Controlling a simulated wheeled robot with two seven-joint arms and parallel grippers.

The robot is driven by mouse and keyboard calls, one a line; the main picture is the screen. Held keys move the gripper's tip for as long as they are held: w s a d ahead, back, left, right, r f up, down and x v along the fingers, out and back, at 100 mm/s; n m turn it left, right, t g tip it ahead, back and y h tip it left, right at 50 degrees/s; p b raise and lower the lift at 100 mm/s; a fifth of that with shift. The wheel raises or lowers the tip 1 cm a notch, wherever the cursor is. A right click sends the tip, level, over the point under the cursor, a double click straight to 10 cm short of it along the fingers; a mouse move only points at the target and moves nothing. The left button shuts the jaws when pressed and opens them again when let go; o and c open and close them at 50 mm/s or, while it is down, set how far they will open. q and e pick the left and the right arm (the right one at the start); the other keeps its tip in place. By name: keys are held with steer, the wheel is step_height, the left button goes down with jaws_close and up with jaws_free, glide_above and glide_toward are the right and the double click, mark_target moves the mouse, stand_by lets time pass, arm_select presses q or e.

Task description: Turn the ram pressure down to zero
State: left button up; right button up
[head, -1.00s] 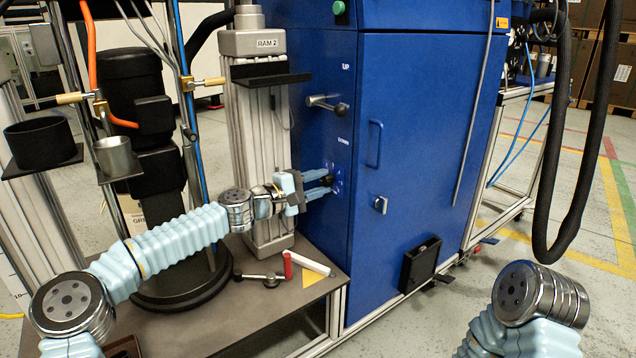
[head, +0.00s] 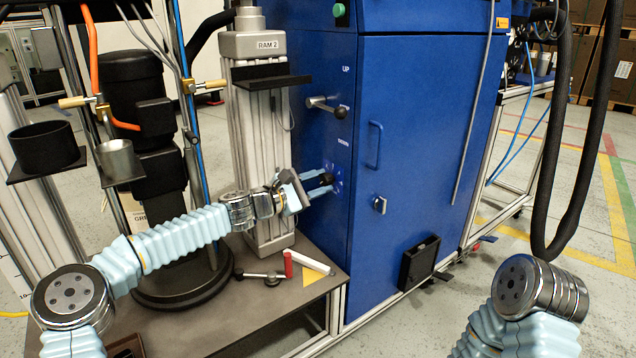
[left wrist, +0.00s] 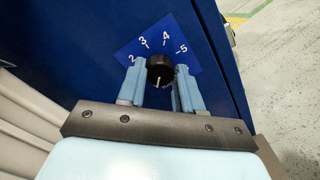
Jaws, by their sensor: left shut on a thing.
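The black pressure knob (head: 327,178) sits on the blue cabinet's left side panel, low down, below the lever. My left gripper (head: 322,184) reaches it from the left, with its light blue fingers on either side of the knob. In the left wrist view the gripper (left wrist: 161,78) is shut on the knob (left wrist: 160,65). A blue dial plate (left wrist: 150,47) behind it shows the numbers 2, 3, 4 and 5. A pale pointer mark on the knob points toward the bottom of that view, away from these numbers. The rest of the scale is hidden. My right gripper is out of view.
A lever with a black ball (head: 340,113) sticks out above the knob. The RAM 2 column (head: 262,150) stands close left of the gripper. A red-handled tool (head: 287,264) and a white marker-like stick (head: 310,262) lie on the bench (head: 240,320) below.

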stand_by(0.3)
arm_select(q)
steer(key=o, duration=1)
steer(key=shift+o, duration=0.2)
steer(key=v, duration=1.3)
steer(key=shift+s+a+b, duration=0.25)
steer(key=shift+a+b, duration=0.1)
